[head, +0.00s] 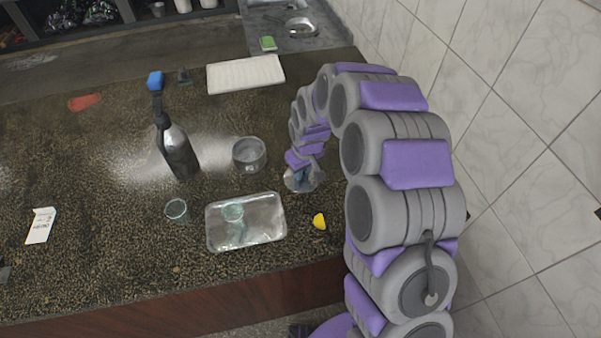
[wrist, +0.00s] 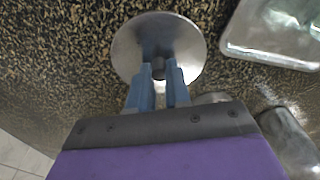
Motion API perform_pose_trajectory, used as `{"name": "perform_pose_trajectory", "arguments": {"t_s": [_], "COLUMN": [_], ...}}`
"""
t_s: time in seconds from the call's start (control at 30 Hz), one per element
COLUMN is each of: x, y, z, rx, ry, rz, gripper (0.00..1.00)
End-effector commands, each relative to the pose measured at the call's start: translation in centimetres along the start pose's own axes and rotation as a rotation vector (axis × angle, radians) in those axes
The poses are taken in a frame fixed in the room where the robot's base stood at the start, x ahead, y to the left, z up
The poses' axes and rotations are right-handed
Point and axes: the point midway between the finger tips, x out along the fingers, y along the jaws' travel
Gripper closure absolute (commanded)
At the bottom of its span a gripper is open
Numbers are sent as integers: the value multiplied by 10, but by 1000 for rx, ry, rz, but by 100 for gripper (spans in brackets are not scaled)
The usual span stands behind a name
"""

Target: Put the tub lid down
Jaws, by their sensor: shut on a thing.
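The tub lid (wrist: 145,30) is a round, shiny metal disc with a small dark knob in its middle. My gripper (wrist: 160,70) has its two blue fingers shut on that knob in the wrist view. In the head view the lid (head: 292,182) shows below the end of my arm, partly hidden by it, at the counter's right side. I cannot tell whether it touches the counter. A round metal tub (head: 249,154), open at the top, stands to the left of the lid.
A metal tray (head: 270,236) with a small glass cup (head: 233,212) lies in front. A white ribbed board (head: 245,74) lies behind. The tiled wall (head: 520,150) bounds the right.

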Motion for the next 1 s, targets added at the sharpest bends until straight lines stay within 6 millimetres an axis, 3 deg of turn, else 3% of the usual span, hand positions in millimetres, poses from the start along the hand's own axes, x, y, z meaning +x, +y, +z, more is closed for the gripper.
{"name": "perform_pose_trajectory", "arguments": {"t_s": [0.1, 0.33, 0.57, 0.9, 0.93, 1.0], "x": [2, 4, 38, 40, 40, 40], "y": [4, 8, 9, 8, 8, 8], "z": [-12, -19, -11, -13, -13, -13], "rx": [0, 1, 1, 0, 0, 0], "ry": [5, 1, 0, 1, 1, 1], "rz": [2, 0, -2, 0, 0, 1], "gripper": [100, 100, 100, 100, 80, 73]}}
